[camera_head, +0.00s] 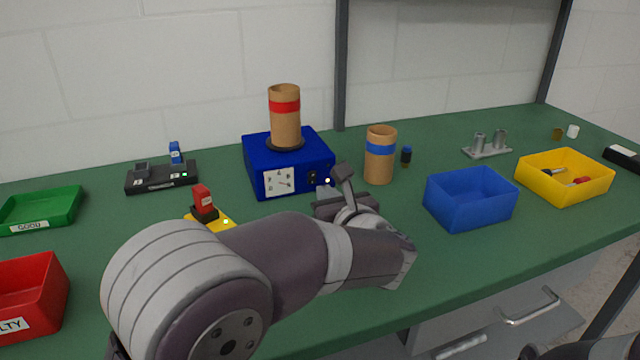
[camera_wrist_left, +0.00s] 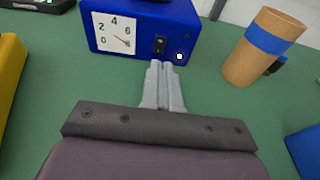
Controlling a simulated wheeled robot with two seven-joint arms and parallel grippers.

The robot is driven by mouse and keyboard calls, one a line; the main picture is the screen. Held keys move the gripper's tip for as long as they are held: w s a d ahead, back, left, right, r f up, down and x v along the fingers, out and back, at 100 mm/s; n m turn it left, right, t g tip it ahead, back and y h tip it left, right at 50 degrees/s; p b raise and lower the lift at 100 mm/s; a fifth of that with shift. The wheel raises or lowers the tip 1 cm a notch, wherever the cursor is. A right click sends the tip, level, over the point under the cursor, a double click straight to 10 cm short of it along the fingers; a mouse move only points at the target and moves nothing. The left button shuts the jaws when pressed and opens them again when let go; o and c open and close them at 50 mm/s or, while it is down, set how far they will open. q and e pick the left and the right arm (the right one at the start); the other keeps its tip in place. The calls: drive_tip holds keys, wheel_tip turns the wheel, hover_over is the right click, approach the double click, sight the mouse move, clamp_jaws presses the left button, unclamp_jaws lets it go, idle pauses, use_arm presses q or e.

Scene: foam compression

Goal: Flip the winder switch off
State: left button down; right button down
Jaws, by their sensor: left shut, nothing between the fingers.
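The winder is a blue box (camera_head: 287,160) with a white dial (camera_head: 279,181) and a small black switch (camera_head: 312,178) on its front face. In the left wrist view the switch (camera_wrist_left: 160,44) is just beyond my fingertips, with a lit white lamp (camera_wrist_left: 180,56) to its right. A cardboard tube with a red band (camera_head: 285,115) stands upright on the box. My left gripper (camera_head: 325,190) is shut and empty, its fingers (camera_wrist_left: 159,66) pointing at the front face just below the switch. I cannot tell whether they touch it. My right gripper is not in view.
A tube with a blue band (camera_head: 380,156) stands right of the winder. A red button device on a yellow base (camera_head: 212,221) is to the left. Blue (camera_head: 470,200) and yellow (camera_head: 565,178) bins stand right; green (camera_head: 40,209) and red (camera_head: 30,297) trays stand left.

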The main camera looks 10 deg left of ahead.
sight(314, 177)
use_arm(q)
drive_tip(key=shift+w+a+r, duration=0.15)
drive_tip(key=shift+w+a, duration=0.4)
drive_tip(key=shift+w, duration=0.3)
drive_tip(key=shift+w+a+r, duration=0.1)
drive_tip(key=shift+w+a, duration=0.45)
drive_tip(key=shift+w, duration=0.25)
drive_tip(key=shift+w+a+r+p, duration=0.2)
drive_tip(key=shift+r+p, duration=0.35)
drive_tip(key=shift+p, duration=0.35)
drive_tip(key=shift+f+b, duration=0.3)
drive_tip(key=shift+f, duration=0.15)
